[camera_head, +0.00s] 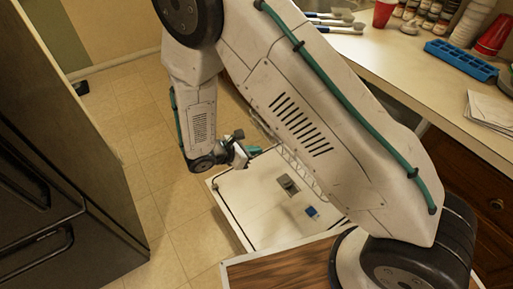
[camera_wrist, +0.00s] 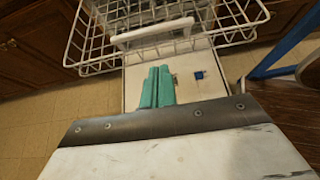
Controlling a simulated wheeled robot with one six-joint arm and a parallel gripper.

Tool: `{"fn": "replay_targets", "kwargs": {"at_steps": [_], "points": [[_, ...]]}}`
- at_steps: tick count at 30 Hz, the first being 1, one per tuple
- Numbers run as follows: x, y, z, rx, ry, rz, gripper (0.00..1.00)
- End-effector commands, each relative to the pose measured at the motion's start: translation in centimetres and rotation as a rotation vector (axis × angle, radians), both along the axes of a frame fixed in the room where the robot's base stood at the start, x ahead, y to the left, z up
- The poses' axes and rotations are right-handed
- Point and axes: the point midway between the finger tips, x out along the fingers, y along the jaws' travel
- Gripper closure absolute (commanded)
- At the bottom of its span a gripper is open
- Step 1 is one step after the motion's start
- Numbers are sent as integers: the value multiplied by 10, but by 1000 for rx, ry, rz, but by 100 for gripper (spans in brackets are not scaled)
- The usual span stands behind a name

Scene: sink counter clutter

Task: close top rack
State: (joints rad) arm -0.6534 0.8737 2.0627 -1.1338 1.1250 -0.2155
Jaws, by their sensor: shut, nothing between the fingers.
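The top rack (camera_wrist: 236,33) is a white wire rack at the top of the wrist view, pulled out over the open dishwasher door. Its pale front handle (camera_wrist: 152,33) faces me. In the head view my arm hides most of the rack. My gripper (camera_wrist: 157,70) has teal fingers pressed together, empty, pointing at the rack's front near the handle. A small gap seems to show between fingertips and handle in the picture; I cannot tell the true distance. In the head view my gripper (camera_head: 252,151) is at the far left corner of the open door.
The open dishwasher door (camera_head: 250,215) lies low, with a small blue piece (camera_head: 312,211) on its inner panel. A dark appliance (camera_head: 65,170) stands at left. The counter (camera_head: 400,70) at right holds cups, jars and a blue tray (camera_head: 461,60). Tiled floor is free at left.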

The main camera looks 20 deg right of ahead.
Motion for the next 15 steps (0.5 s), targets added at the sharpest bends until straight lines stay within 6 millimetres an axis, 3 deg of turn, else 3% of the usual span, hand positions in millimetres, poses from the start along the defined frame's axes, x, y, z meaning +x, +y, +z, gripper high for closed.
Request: {"fn": "replay_targets", "kwargs": {"at_steps": [10, 15], "points": [[19, -63, -37, -2, 3, -6, 100], [27, -86, -35, 0, 0, -6, 100]]}}
